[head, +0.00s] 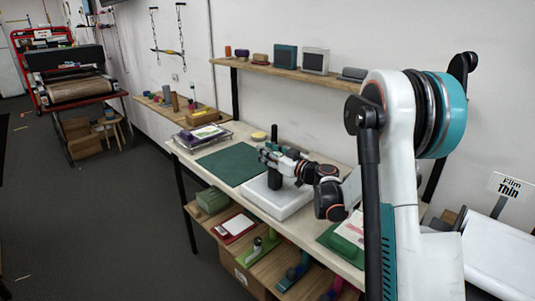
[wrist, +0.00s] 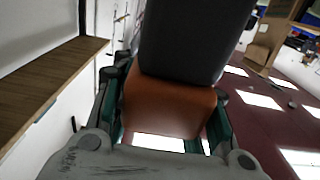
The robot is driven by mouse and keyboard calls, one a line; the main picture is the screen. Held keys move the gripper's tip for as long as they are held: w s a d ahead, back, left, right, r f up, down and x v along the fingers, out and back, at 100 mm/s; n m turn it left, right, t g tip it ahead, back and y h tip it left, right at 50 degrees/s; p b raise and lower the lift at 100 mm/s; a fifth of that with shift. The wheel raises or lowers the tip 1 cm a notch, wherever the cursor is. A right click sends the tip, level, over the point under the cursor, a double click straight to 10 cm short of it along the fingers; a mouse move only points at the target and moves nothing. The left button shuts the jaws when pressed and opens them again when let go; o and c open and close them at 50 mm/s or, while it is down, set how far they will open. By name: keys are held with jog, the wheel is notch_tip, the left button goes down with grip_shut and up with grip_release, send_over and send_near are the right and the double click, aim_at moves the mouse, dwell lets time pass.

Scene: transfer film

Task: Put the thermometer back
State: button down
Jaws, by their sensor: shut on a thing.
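My gripper (head: 268,156) is at the middle of the table, over the white slab (head: 284,202), with its fingers closed around an upright thing. In the wrist view this held thing, apparently the thermometer (wrist: 170,106), has an orange part between the fingers and a dark grey part beyond. In the head view a dark part of it (head: 274,180) shows below the fingers, close to the slab. I cannot tell whether it touches the slab. The fingers hide its middle.
A green mat (head: 233,164) lies left of the slab, with a stack of trays (head: 203,136) at the table's left end. A wall shelf (head: 290,70) above carries several small boxes. A lower shelf (head: 275,262) holds tools.

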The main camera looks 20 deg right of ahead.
jog(key=shift+f, duration=0.15)
jog(key=c, duration=0.9)
grip_release()
jog(key=shift+c, duration=0.2)
jog(key=p+v, duration=0.2)
jog(key=v, duration=1)
